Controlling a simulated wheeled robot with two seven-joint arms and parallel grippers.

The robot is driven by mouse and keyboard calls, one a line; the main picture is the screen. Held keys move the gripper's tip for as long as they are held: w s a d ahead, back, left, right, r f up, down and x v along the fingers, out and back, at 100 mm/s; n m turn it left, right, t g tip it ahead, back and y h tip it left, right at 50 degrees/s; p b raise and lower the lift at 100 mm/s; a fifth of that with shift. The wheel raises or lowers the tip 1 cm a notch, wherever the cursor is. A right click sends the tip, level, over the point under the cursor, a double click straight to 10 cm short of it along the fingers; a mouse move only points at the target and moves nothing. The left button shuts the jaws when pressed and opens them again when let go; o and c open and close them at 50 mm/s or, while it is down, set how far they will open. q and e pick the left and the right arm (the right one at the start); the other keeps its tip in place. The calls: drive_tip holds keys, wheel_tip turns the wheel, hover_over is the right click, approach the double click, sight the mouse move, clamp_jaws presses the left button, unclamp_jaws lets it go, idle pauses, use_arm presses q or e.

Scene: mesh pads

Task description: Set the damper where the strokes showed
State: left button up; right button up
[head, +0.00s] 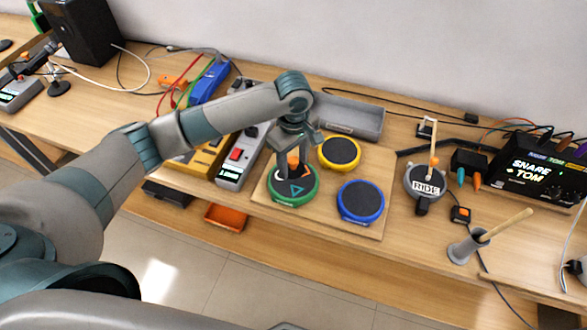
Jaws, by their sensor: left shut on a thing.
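Three round mesh pads sit on a wooden board (322,214): a green-rimmed pad (307,195) at the front left, a blue-rimmed pad (360,203) at the front right and a yellow-rimmed pad (340,152) behind. My left gripper (291,152) points down over the green pad and is shut on a small orange piece, likely the damper (292,164). The piece is at or just above the pad's far part; I cannot tell if it touches. A bluish triangle mark shows on the green pad. My right gripper is not in view.
Right of the board stand a round "RIDE" pad (427,186), a dark module (535,170) reading "SNARE TOM" and a grey holder (463,249) with a wooden stick. Behind is a grey tray (355,117). Devices with cables stand left of the board. An orange bin (225,217) sits below.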

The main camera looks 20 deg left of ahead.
sight(294, 168)
use_arm(q)
drive_tip(key=shift+f, duration=0.15)
drive_tip(key=shift+f+p, duration=0.3)
drive_tip(key=shift+f, duration=0.05)
wheel_tip(294, 168, down, 3)
drive_tip(key=shift+r+p, duration=0.15)
drive_tip(key=shift+p, duration=0.3)
drive_tip(key=shift+f, duration=0.25)
drive_tip(key=o, duration=1.1)
